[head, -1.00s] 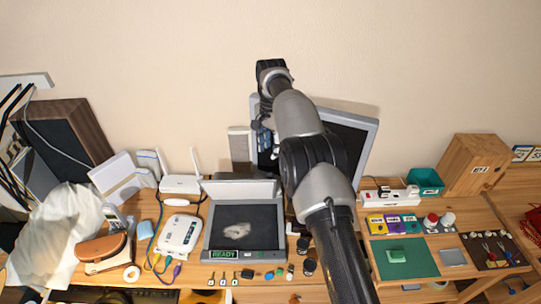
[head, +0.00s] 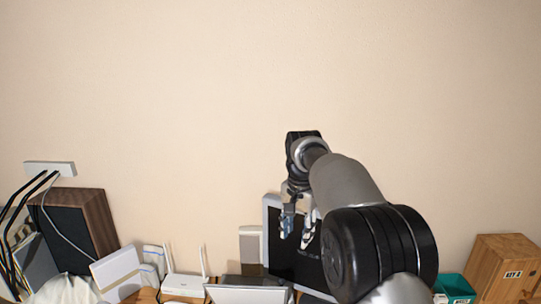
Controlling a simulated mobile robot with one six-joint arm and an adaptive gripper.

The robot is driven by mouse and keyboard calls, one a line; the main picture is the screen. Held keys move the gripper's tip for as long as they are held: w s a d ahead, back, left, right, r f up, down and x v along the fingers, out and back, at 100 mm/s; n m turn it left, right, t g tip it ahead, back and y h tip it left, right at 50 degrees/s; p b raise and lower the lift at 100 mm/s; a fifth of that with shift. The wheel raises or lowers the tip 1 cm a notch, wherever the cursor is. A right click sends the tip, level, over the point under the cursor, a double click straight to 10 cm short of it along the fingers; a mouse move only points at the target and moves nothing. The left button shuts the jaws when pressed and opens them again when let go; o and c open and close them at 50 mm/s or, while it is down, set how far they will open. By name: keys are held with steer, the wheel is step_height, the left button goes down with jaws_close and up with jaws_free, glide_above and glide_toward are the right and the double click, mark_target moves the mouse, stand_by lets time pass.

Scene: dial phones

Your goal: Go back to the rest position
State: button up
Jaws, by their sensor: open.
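My gripper (head: 298,228) hangs from the arm near the middle of the head view, with its fingers pointing down. The two fingers are apart and nothing shows between them. Behind the gripper is a monitor (head: 272,240) with a grey frame and dark screen. The gripper appears in front of the screen; I cannot tell the exact distance. My arm covers the right part of the monitor.
A wooden speaker (head: 86,222) and a wall outlet strip (head: 50,168) are at the left. A wooden box (head: 505,268) and a green bin (head: 455,288) are at the right. The upper wall is clear.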

steer(key=s+d+r+n+t+b, duration=0.1)
steer(key=s+d+r+n, duration=0.15)
steer(key=s, duration=0.75)
steer(key=s+d+r+n+t+b, duration=0.15)
steer(key=s+r, duration=0.25)
steer(key=s, duration=0.7)
steer(key=s+d+f+n+b, duration=0.1)
steer(key=s+f, duration=0.4)
steer(key=s, duration=0.4)
steer(key=s+d+f+n+b, duration=0.1)
steer(key=s+f+n, duration=0.1)
steer(key=s+f, duration=0.3)
steer(key=s+t, duration=0.1)
steer(key=s, duration=0.3)
steer(key=shift+s+d+f, duration=0.25)
steer(key=shift+s+d, duration=0.1)
steer(key=shift+d, duration=0.05)
steer(key=shift+d, duration=0.1)
